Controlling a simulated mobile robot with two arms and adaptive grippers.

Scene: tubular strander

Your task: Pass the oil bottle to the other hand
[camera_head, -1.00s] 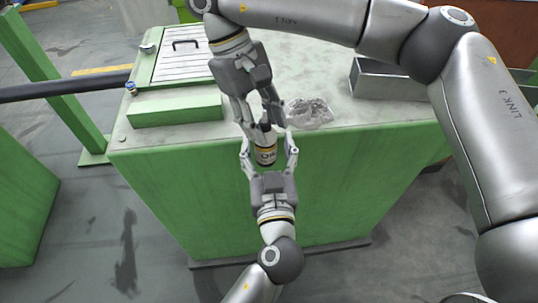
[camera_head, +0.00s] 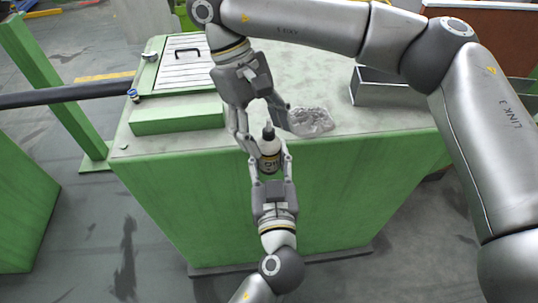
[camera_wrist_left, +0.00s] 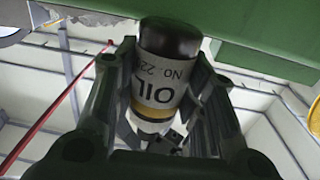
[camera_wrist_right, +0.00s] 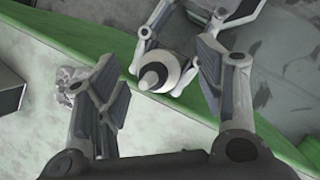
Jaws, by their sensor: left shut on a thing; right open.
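The oil bottle (camera_head: 269,157) is white with a dark nozzle, a yellow band and an "OIL" label. It stands roughly upright in front of the green cabinet's front edge. My left gripper (camera_head: 270,160), coming from below, is shut on the bottle's sides. In the left wrist view the bottle (camera_wrist_left: 162,80) sits between its fingers, with the label upside down. My right gripper (camera_head: 262,131), above, is open around the nozzle end. The right wrist view shows the bottle top (camera_wrist_right: 158,74) between and beyond its spread fingers, which appear clear of it.
The green cabinet (camera_head: 300,200) has a pale top close behind the grippers. On it are a crumpled grey heap (camera_head: 310,121), a metal box (camera_head: 388,87), a green block (camera_head: 177,118) and a slatted panel with a handle (camera_head: 182,62). The floor at left is partly clear.

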